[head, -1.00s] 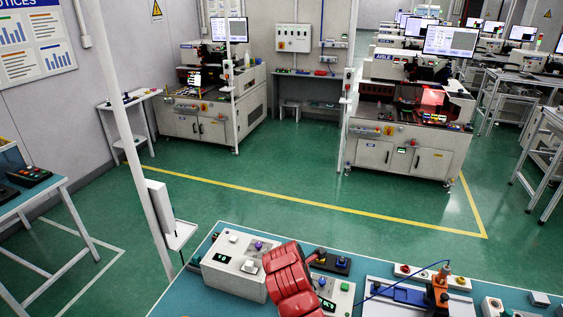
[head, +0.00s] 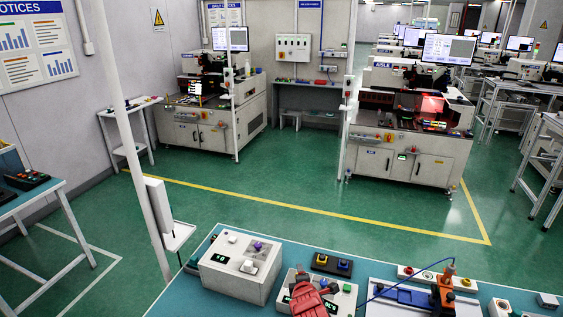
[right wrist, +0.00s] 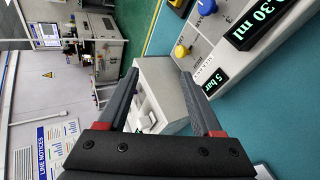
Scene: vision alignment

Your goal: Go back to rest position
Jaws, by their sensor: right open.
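My right gripper (right wrist: 160,72) shows in the right wrist view with its two dark fingers apart and nothing held between them. Past the fingers stands a white box (right wrist: 162,82) on the teal table. A panel with a blue knob, a yellow knob and green displays, one reading 5 bar (right wrist: 235,78), is to the right of the fingers. In the head view a red part of my arm (head: 313,298) shows at the bottom edge, in front of the small panel. My left gripper is not in view.
The teal table (head: 195,298) holds a white control box (head: 240,264), a dark button block (head: 331,264) and a blue-and-orange fixture (head: 410,296). Green floor with yellow lines lies beyond. A white post (head: 135,150) rises at the left of the table.

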